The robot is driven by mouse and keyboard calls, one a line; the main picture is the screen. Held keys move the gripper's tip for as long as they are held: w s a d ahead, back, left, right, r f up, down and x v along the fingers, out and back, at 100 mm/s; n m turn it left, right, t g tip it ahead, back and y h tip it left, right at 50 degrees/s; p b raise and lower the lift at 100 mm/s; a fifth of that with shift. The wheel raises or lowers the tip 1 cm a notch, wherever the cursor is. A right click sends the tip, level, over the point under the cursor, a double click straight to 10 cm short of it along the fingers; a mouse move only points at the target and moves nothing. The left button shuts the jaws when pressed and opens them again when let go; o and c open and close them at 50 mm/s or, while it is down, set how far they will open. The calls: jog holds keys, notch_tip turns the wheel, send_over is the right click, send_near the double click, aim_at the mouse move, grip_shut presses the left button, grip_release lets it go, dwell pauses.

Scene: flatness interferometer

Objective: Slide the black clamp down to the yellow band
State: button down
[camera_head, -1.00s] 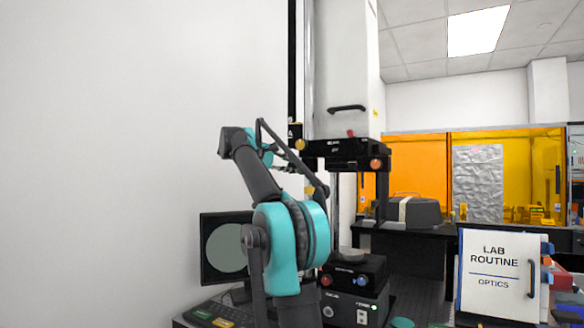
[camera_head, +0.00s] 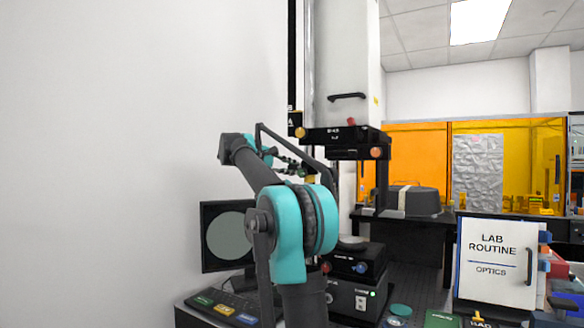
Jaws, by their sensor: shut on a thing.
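My gripper (camera_head: 292,166) is reached out to the left side of the tall instrument, just below its black bracket. It is small in the view, and its jaws are shut on a small dark piece (camera_head: 303,170), which I take to be the black clamp. The clamp's outline and the jaw contact are too small and too covered by my arm to see clearly. A small yellow patch (camera_head: 311,179), which looks like the yellow band, shows just beside and below the gripper, partly hidden by my arm. I cannot tell the exact gap between clamp and band.
The black bracket (camera_head: 345,141) with orange and red knobs sits close above my gripper. A dark monitor (camera_head: 227,238) stands behind my arm at left. The instrument's black base unit (camera_head: 355,296) is below. A LAB ROUTINE board (camera_head: 493,262) stands at right.

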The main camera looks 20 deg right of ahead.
jog(key=c, duration=1.4)
grip_release()
jog(key=shift+a, duration=0.1)
jog(key=v, duration=1.2)
